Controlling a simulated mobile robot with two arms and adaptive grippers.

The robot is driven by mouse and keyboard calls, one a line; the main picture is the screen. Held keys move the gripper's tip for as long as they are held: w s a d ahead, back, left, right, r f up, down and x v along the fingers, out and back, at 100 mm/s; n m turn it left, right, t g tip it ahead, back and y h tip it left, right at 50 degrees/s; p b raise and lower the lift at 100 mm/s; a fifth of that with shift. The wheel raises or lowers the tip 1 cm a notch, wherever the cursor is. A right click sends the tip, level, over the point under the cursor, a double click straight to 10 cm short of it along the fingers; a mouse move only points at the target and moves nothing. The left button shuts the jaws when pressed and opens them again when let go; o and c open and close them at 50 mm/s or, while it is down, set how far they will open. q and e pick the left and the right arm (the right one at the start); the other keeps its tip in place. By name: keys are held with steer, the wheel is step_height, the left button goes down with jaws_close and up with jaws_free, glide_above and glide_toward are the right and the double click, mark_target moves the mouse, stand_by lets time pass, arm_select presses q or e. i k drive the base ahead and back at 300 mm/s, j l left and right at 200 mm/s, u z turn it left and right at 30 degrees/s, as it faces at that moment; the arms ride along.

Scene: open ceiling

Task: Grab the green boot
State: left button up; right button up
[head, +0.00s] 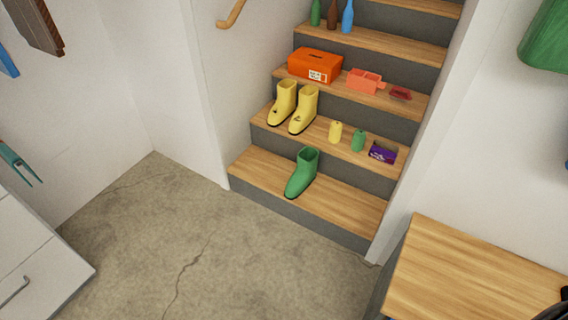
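A single green boot (303,173) stands upright on the lowest wooden step (345,207), near the middle of the step. Its toe points toward the front left, close to the step's front edge, and its open top faces up. Nothing touches it or covers it.
A pair of yellow boots (303,110), small yellow and green cans (358,141) and a purple box (382,153) stand one step up. The concrete floor (200,250) is clear. A wooden tabletop (470,275) is at right, white drawers (35,260) at left.

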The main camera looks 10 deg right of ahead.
mark_target(304, 173)
steer(key=i+j+z, duration=0.1)
steer(key=i, duration=0.3)
steer(key=i+j, duration=0.3)
steer(key=i+j+z, duration=0.15)
steer(key=i, duration=0.3)
steer(key=j, duration=0.1)
